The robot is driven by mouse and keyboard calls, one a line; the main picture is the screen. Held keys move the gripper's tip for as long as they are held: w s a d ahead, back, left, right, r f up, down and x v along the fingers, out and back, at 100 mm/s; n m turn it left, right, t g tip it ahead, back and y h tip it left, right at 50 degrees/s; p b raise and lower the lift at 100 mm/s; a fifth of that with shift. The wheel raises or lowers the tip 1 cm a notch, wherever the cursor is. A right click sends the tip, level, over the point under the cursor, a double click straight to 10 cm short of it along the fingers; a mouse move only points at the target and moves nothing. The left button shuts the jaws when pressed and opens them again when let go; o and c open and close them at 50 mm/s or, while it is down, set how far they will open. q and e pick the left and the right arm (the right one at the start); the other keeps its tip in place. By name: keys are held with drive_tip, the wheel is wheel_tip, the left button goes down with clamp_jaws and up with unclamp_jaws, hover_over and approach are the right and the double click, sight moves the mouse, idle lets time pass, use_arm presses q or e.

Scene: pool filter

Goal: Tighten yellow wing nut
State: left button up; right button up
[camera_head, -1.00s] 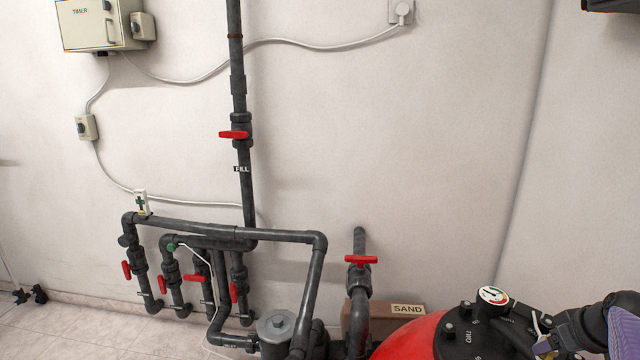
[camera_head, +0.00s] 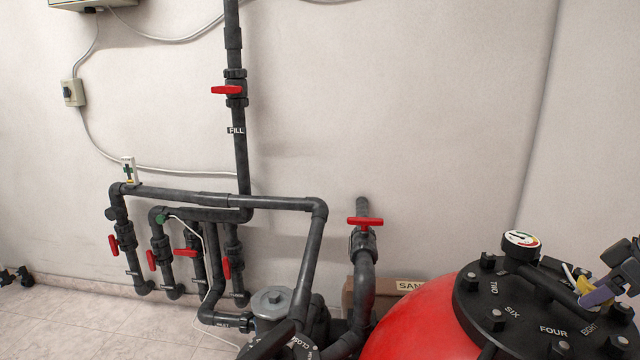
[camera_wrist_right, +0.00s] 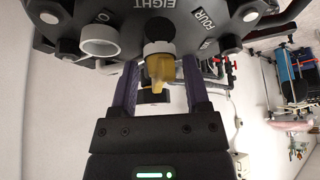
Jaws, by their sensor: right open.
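The yellow wing nut (camera_wrist_right: 158,73) sits below a white collar on the black filter lid in the right wrist view. My right gripper (camera_wrist_right: 159,82) is open, with one purple finger on each side of the wing nut. Gaps show between the nut and both fingers. In the head view, the right gripper (camera_head: 592,293) is at the right edge, over the black lid (camera_head: 520,309). A bit of yellow shows beside its fingers, but the nut is mostly hidden there. My left gripper is not in view.
The red filter tank (camera_head: 420,325) stands under the lid. A pressure gauge (camera_head: 521,239) and several bolts rise from the lid near my right gripper. Dark pipes with red valve handles (camera_head: 365,222) stand to the left.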

drive_tip(key=shift+f+p, duration=0.35)
drive_tip(key=shift+f, duration=0.45)
drive_tip(key=c, duration=0.3)
clamp_jaws()
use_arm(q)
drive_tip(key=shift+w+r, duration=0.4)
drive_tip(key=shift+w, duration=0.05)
